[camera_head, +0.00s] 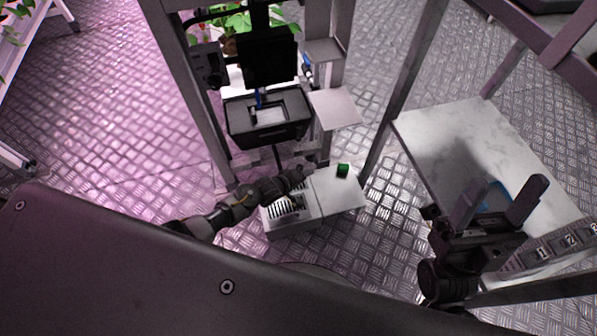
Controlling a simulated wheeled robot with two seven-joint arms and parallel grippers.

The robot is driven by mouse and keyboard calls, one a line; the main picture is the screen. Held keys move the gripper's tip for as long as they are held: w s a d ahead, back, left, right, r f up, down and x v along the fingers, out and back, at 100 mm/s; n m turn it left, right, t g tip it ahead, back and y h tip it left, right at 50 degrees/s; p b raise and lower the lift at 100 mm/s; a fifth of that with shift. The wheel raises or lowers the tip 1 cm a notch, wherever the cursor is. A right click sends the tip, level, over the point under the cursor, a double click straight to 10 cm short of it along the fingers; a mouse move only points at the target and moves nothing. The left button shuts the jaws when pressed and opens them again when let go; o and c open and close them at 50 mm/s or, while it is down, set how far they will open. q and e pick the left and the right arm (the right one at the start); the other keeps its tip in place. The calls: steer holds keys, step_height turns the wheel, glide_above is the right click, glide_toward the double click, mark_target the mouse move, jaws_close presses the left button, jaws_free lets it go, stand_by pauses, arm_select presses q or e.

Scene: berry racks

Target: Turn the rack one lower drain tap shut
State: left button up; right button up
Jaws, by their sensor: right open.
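A rack frame (179,85) stands at top centre with a black open box (268,134) on it. A small blue part (259,101) shows at the back of the box, and another (307,69) by the right post; I cannot tell whether either is the lower drain tap. My right gripper (497,204) is open and empty, above the marble-topped table, well right of the rack. My left arm reaches in from the left to a low white unit; its gripper (300,175) is small and dark there, and its fingers cannot be made out.
The low white unit (330,198) carries a green block (343,170) and a slotted part. The marble-topped table (440,125) has a blue item (497,190) partly behind my right gripper and numbered labels (570,240). Metal posts stand between rack and table. Patterned floor at left is clear.

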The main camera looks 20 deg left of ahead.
arm_select(q)
steer(key=shift+s+d+f+m+g+y+p, duration=0.15)
steer(key=shift+m+g+y+p, duration=0.4)
steer(key=shift+g+y+p, duration=1.1)
steer(key=shift+s+d+f+m+g+y+p, duration=0.15)
steer(key=shift+m+g+y+p, duration=0.5)
steer(key=shift+g+y, duration=1.05)
arm_select(e)
steer(key=w+a+f+n+g, duration=0.1)
steer(key=w+a+f+g, duration=0.1)
steer(key=a+g, duration=0.2)
steer(key=w+a+f+n+g+y, duration=0.1)
steer(key=w+a+f+n+g, duration=0.1)
steer(key=g, duration=0.5)
steer(key=shift+w+a+f, duration=0.4)
steer(key=shift+a+f, duration=0.35)
steer(key=shift+a, duration=0.1)
arm_select(q)
steer(key=shift+a+t+y, duration=0.1)
steer(key=shift+t+y, duration=0.35)
steer(key=shift+y, duration=0.1)
steer(key=o, duration=0.9)
steer(key=shift+r, duration=0.1)
steer(key=shift+o, duration=0.4)
steer(key=shift+w+a, duration=0.1)
steer(key=shift+w, duration=0.05)
steer(key=shift+r, duration=0.15)
arm_select(e)
steer(key=shift+r, duration=0.15)
